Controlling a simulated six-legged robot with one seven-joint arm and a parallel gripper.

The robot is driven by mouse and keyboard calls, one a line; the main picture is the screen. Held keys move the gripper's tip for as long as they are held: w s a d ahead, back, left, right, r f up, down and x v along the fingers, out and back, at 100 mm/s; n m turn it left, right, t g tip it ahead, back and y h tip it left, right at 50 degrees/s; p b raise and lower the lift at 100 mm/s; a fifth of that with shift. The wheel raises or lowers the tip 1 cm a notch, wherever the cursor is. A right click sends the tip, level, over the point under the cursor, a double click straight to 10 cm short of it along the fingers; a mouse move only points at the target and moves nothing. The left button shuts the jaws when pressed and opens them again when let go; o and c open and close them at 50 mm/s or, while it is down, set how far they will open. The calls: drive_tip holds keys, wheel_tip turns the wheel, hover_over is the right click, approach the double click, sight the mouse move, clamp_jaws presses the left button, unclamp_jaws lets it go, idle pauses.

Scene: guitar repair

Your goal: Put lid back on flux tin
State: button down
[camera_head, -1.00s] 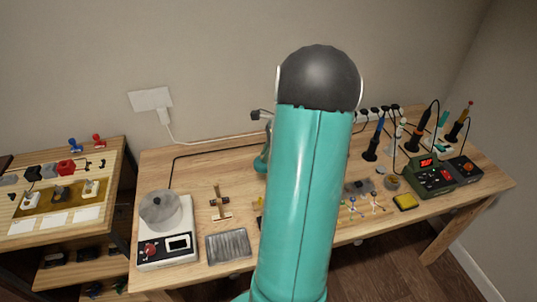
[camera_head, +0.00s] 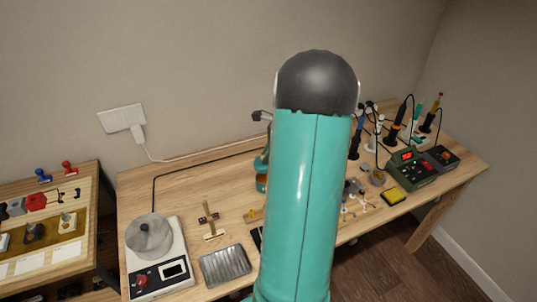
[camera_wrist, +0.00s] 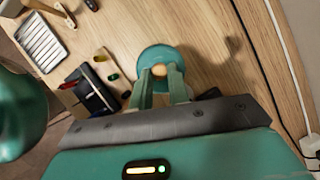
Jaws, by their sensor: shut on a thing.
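In the wrist view my gripper (camera_wrist: 160,85) is shut on the tan knob (camera_wrist: 158,70) of a round teal piece, which looks like the lid (camera_wrist: 157,54). Bench wood lies behind it; I cannot tell whether it is above the bench or resting on something. In the head view my teal arm stands in front and hides the middle of the bench. An orange-brown patch (camera_head: 262,183) shows at the arm's left edge, mostly hidden; I cannot tell whether it is the flux tin. A small round container (camera_head: 377,177) stands right of the arm.
A green soldering station (camera_head: 408,165) and a yellow sponge (camera_head: 391,196) are at the right. A black cable (camera_head: 200,166) runs along the back.

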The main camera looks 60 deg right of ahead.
drive_tip(key=shift+s, duration=0.3)
drive_tip(key=shift+w+f, duration=0.25)
drive_tip(key=shift+f, duration=0.4)
drive_tip(key=shift+s+f, duration=0.1)
drive_tip(key=shift+f, duration=2.4)
drive_tip(key=shift+f, duration=0.15)
drive_tip(key=c, duration=0.8)
unclamp_jaws()
drive_tip(key=shift+r, duration=3.5)
